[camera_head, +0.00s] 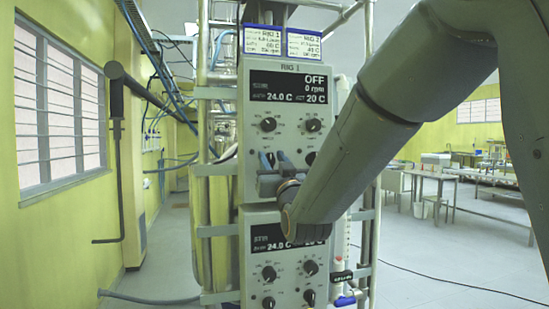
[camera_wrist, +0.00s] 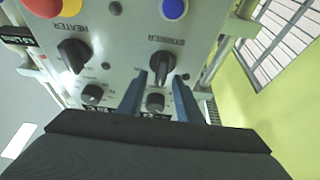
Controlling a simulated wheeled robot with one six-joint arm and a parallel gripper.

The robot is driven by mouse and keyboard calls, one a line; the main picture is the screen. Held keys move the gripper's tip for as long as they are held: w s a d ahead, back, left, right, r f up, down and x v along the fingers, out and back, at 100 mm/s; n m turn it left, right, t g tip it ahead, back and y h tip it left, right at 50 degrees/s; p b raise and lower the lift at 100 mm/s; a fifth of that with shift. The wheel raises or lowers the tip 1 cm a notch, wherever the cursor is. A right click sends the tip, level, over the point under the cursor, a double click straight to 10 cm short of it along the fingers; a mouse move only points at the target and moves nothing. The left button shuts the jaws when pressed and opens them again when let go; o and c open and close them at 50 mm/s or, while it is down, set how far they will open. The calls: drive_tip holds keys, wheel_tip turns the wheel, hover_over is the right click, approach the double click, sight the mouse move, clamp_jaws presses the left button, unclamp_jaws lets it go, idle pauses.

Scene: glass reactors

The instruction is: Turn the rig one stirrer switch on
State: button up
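The rig one panel (camera_head: 258,185) is the upper grey box; its black display (camera_head: 290,87) reads OFF and 0 rpm. In the wrist view, turned upside down, the black stirrer switch (camera_wrist: 161,66) sits by the STIRRER label, its pointer along the picture's vertical. My gripper (camera_head: 275,162) is at the panel's lower left, and its blue fingers also show in the wrist view (camera_wrist: 160,82). The fingers are open, their tips on either side of the switch with gaps. Whether they touch the panel is unclear. In the head view my gripper hides the switch.
The heater switch (camera_wrist: 75,55) is beside the stirrer switch. A small dial (camera_wrist: 155,102) lies between the fingers, another (camera_wrist: 92,95) beside it. The second rig panel (camera_head: 250,285) is directly below. Metal frame posts (camera_head: 203,100) and tubing stand close to the panel's sides.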

clamp_jaws()
drive_tip(key=shift+d, duration=0.1)
